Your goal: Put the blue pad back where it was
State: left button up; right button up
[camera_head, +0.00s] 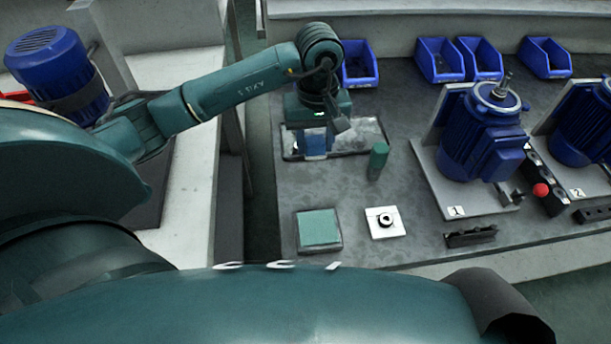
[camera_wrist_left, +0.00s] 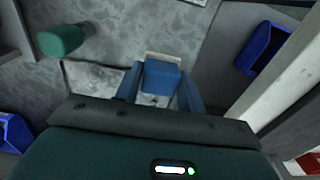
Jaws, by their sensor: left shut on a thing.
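My left gripper (camera_head: 315,133) is shut on the blue pad (camera_head: 316,146), a small blue block with a pale end. In the left wrist view the blue pad (camera_wrist_left: 161,78) sits between the two blue fingers of my left gripper (camera_wrist_left: 160,90). The pad is over the left part of a shallow, pale metallic tray (camera_head: 367,135) on the grey bench. I cannot tell whether the pad touches the tray. My right gripper is not in view.
Nearer are a green square block (camera_head: 319,228) and a white plate with a black ring (camera_head: 386,222). Blue motors (camera_head: 482,135) stand to the right; blue bins (camera_head: 439,60) line the back.

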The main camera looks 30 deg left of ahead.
aim_at(313, 182)
pick_arm(q)
notch_tip(313, 182, down, 10)
dwell(0.6)
jog(key=shift+f, duration=0.15)
jog(key=o, duration=0.9)
jog(key=shift+o, duration=0.2)
jog(key=shift+r, duration=0.35)
notch_tip(313, 182, up, 10)
jog(key=shift+r, duration=0.85)
